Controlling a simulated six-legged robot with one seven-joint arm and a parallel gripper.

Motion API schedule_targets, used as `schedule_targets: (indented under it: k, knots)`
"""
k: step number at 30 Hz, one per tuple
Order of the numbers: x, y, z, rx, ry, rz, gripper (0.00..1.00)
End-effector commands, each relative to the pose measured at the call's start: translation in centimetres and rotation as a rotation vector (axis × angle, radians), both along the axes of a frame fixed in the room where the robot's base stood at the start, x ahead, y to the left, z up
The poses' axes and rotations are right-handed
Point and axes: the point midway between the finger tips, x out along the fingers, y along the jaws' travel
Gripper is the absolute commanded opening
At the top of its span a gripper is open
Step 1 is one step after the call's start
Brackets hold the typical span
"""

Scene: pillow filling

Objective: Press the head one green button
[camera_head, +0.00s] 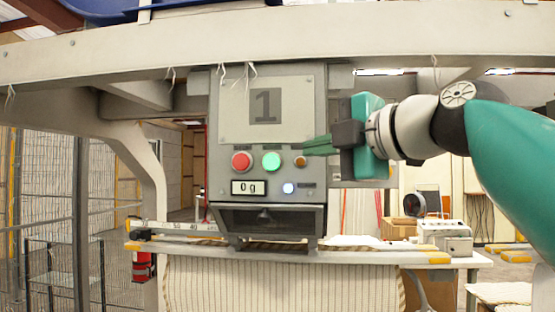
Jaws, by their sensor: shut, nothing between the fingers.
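The head one control box (222,167) is grey and carries a plate with a large "1" (265,106). Its green button (271,161) sits between a red button (241,161) on the left and a small brown knob (301,161) on the right. My gripper (305,149) comes in from the right, its teal fingers shut and empty. In the picture the fingertips lie just above the small brown knob, to the right of the green button. Whether they touch the panel I cannot tell. The green button is fully visible.
A display reading "0 g" (248,187) and a small white-blue light (288,188) sit below the buttons. A beige beam (150,53) crosses above. A striped cloth (290,285) hangs below from a table. A metal fence (40,190) stands at left.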

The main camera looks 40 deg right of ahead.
Motion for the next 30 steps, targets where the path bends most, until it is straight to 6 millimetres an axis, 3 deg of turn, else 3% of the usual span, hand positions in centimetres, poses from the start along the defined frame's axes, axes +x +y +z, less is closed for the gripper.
schedule_targets:
  k: [7,11,26,30]
  knots:
    - [0.1,0.0,0.0,0.003,0.0,0.0,0.0]
    - [1.2,0.0,-0.1,0.003,0.003,0.0,0.0]
    - [10.5,-0.7,-0.9,0.003,0.004,-0.001,0.0]
    - [11.9,-2.6,-1.2,0.004,0.002,0.0,0.0]
